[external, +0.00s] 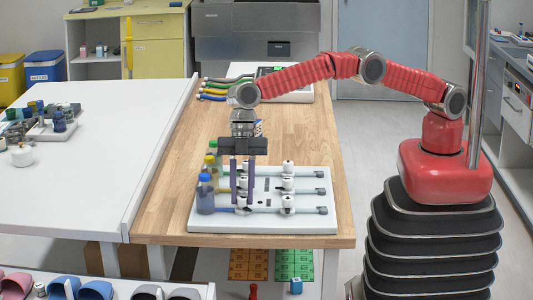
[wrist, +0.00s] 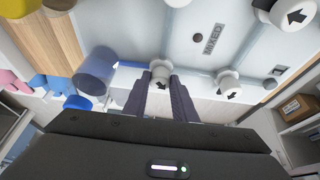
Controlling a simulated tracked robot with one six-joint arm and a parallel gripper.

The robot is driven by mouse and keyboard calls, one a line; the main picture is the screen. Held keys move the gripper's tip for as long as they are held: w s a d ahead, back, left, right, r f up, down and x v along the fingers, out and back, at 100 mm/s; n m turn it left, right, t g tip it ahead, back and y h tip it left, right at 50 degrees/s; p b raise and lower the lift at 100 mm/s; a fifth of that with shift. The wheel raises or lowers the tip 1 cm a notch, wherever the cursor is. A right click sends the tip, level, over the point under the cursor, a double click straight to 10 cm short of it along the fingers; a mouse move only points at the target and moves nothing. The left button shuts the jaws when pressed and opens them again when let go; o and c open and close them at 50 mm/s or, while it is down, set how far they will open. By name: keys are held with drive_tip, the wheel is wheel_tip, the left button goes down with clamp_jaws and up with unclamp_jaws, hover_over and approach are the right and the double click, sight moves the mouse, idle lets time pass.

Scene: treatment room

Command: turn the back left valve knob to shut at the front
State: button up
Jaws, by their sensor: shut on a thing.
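The white valve board (external: 210,222) lies on the wooden table, with several white knobs on its pipe rows. My gripper (external: 242,203) points down over the row nearest the external camera, beside the blue-capped bottle (external: 205,195). In the wrist view my gripper (wrist: 163,88) is shut on the white knob (wrist: 161,70) closest to that bottle. This knob's black arrow points toward the lower edge of the wrist picture. The neighbouring knob (wrist: 229,84) on the same row stands free, also with a black arrow. The fingers partly cover the left-hand knobs in the external view.
Bottles with yellow (external: 210,160) and green caps stand along the board's left edge. Colored hoses (external: 213,90) lie at the table's back. A white table (external: 80,170) stands on the left. The wood between hoses and board is mostly clear.

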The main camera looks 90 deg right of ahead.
sight(241, 196)
drive_tip(key=shift+w+d+n+g, duration=0.15)
drive_tip(key=shift+n+g, duration=0.35)
drive_tip(key=shift+n, duration=0.8)
drive_tip(key=o, duration=1)
drive_tip(key=shift+o, duration=0.2)
drive_tip(key=shift+v, duration=1.5)
drive_tip(key=shift+w+d+f, duration=0.1)
drive_tip(key=shift+w+d, duration=0.35)
drive_tip(key=shift+d, duration=1.45)
drive_tip(key=shift+w+d+r, duration=0.1)
drive_tip(key=shift+w+d, duration=0.35)
drive_tip(key=shift+d, duration=1.5)
drive_tip(key=shift+w+d+f, duration=0.1)
drive_tip(key=shift+w+d, duration=0.35)
drive_tip(key=shift+d, duration=1.45)
